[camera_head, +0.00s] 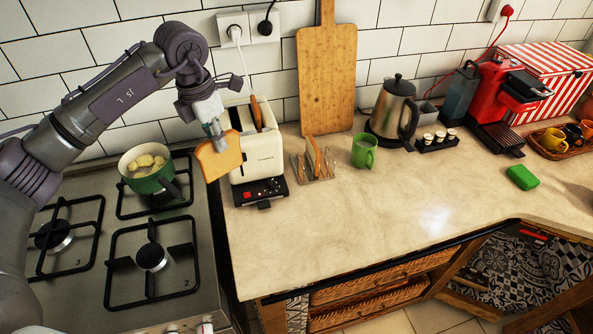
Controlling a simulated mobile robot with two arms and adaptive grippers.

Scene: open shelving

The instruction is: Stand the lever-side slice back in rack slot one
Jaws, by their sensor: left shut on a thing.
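My left gripper (216,130) is shut on a bread slice (219,158) and holds it upright, just left of the cream toaster (263,157). The held slice overlaps the toaster's left side in the picture; I cannot tell if they touch. Another slice (256,112) sticks up out of the toaster's top. The toaster's control end, with a black lever (264,204), faces the front. The wire toast rack (321,179) stands right of the toaster, with one slice (313,152) upright in it towards the back. My right gripper is out of view.
A green pot (150,182) with pale food stands on the hob (185,285) left of the toaster. A green mug (364,152), steel kettle (393,110) and wooden board (327,75) are near the rack. The front worktop (350,235) is clear.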

